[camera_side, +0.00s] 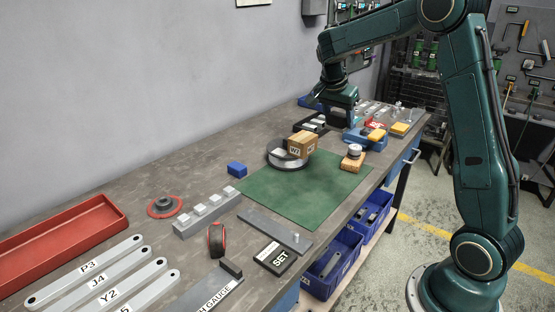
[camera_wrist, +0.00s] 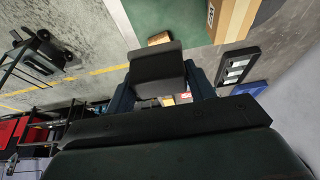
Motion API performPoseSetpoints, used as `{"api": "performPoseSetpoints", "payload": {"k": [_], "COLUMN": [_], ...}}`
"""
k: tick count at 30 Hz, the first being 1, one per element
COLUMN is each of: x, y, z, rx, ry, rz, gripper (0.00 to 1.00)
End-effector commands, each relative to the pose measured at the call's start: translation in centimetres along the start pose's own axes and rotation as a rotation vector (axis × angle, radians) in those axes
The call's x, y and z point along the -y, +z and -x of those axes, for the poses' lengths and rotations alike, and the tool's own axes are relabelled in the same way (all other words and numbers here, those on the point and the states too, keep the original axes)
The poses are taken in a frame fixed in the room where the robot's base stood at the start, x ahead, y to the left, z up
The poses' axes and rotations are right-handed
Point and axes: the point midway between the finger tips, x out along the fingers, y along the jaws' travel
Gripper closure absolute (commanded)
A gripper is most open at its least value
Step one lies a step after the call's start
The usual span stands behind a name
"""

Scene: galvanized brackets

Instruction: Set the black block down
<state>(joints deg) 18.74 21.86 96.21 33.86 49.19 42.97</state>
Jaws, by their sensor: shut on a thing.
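My gripper (camera_wrist: 160,84) is shut on the black block (camera_wrist: 157,66), which sits between its two fingers in the wrist view. In the side view my gripper (camera_side: 342,108) is over the far part of the bench, beyond the green mat (camera_side: 300,198). I cannot make out the black block in the side view. The gap between the block and the bench cannot be told.
A black tray (camera_side: 310,124) and a blue bin (camera_side: 362,139) are close by. A blue block (camera_side: 237,169) lies left of the mat. Much of the mat is clear.

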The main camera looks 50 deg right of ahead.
Motion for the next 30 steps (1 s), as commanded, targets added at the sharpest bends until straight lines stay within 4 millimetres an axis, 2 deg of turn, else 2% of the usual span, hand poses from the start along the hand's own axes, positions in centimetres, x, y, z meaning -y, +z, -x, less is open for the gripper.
{"api": "performPoseSetpoints", "payload": {"k": [5, 21, 27, 30], "x": [-0.1, 0.0, 0.0, 0.0], "y": [0.9, 4.8, 5.7, 5.8], "z": [-2.1, -11.4, -13.6, -14.0], "rx": [0.001, 0.002, 0.0, 0.0], "ry": [0.003, 0.003, 0.001, 0.0], "rz": [0.002, 0.002, 0.001, 0.001], "gripper": [0.69, 0.69, 0.69, 0.69]}}
